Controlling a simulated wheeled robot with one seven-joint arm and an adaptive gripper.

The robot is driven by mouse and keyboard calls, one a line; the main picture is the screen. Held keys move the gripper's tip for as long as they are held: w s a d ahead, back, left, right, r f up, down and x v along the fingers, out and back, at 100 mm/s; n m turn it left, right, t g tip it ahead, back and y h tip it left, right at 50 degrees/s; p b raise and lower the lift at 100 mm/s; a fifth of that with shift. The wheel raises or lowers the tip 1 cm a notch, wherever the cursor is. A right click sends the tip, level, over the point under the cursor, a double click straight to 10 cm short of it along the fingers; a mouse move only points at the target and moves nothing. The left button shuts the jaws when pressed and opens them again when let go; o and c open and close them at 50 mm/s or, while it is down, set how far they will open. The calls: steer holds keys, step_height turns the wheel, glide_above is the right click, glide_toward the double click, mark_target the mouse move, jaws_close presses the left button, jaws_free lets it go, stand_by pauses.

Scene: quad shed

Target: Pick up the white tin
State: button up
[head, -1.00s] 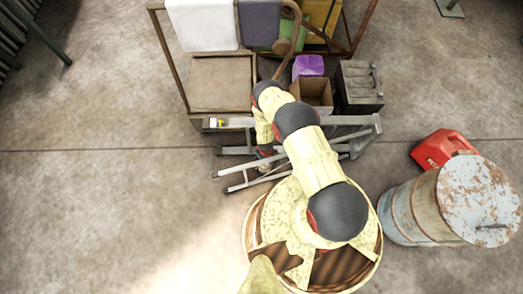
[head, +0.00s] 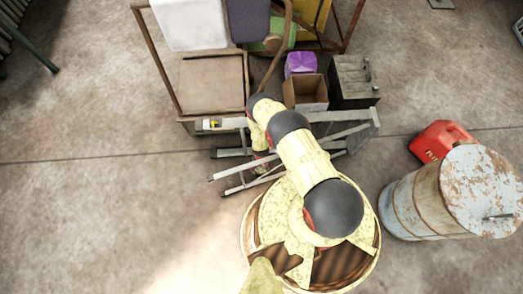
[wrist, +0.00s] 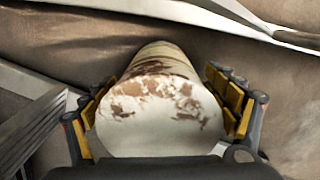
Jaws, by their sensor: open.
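A white round tin with brown worn patches (wrist: 155,112) fills the middle of the wrist view, its round end facing the camera. My gripper (wrist: 163,86) is open, with one padded finger on each side of the tin. The tin lies between the fingers; I cannot tell whether either pad touches it. In the head view my arm reaches down over a grey metal stepladder (head: 345,118), and the gripper and tin are mostly hidden there.
A trolley (head: 213,83) with draped cloths stands behind the ladder. A cardboard box (head: 305,92), purple container (head: 300,64) and dark chest (head: 353,82) are close by. A red can (head: 440,141) and rusty barrel (head: 408,205) stand right. The floor at left is clear.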

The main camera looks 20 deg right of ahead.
steer(key=shift+r, duration=0.1)
steer(key=shift+c, duration=0.4)
steer(key=c, duration=1.5)
steer(key=shift+o, duration=0.2)
